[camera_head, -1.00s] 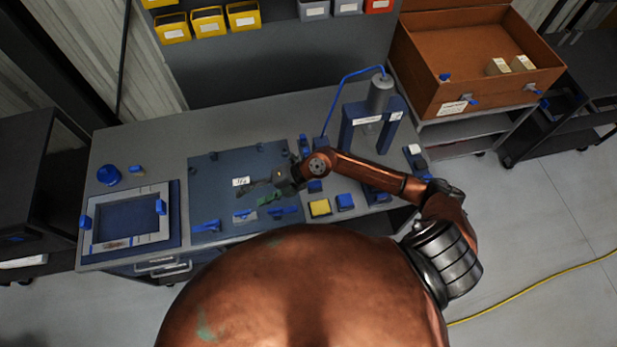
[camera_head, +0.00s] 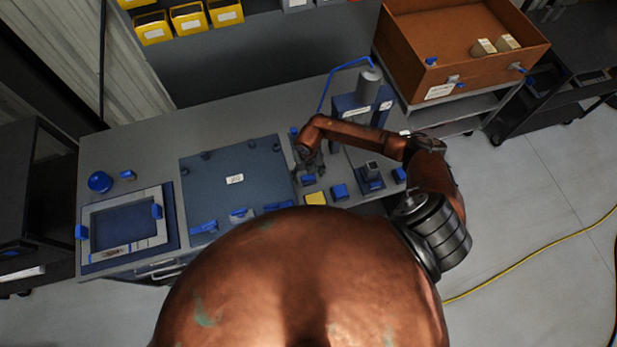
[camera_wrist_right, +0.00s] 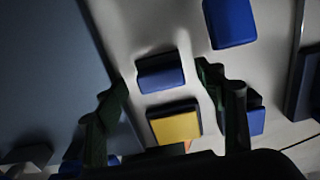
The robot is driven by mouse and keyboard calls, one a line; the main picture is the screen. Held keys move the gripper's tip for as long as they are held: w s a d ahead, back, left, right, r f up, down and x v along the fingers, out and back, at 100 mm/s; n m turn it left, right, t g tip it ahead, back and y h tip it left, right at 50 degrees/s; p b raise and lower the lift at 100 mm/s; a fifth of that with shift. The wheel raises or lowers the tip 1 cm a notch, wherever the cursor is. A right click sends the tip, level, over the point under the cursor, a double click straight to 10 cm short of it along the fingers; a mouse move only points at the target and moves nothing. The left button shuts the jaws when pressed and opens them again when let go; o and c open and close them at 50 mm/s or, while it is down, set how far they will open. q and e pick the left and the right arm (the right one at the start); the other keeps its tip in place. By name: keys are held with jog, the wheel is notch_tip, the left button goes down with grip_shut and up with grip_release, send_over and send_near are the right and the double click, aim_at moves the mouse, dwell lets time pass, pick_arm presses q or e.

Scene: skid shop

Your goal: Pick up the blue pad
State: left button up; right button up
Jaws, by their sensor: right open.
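My right gripper (camera_head: 309,169) points down over the bench strip right of the dark mat. It is open and empty. In the right wrist view its fingers (camera_wrist_right: 163,82) frame a small blue block (camera_wrist_right: 161,76), which also shows just below the gripper in the head view (camera_head: 309,180). A yellow-topped pad (camera_wrist_right: 175,125) lies just below that block. A blue pad-like piece (camera_head: 340,191) lies right of the yellow one, partly hidden behind a finger in the wrist view (camera_wrist_right: 257,121). Another blue piece (camera_wrist_right: 230,22) lies farther up. Which is the named pad is not certain.
The mat (camera_head: 225,165) bears a white label and blue pieces along its front. A press (camera_head: 368,90) stands behind my right arm. A framed tray (camera_head: 95,250) lies left, and a brown open box (camera_head: 405,60) stands at back right.

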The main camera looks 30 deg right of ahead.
jog(key=shift+f, duration=0.65)
jog(key=shift+c, duration=0.5)
jog(key=shift+s, duration=0.15)
jog(key=c, duration=1.2)
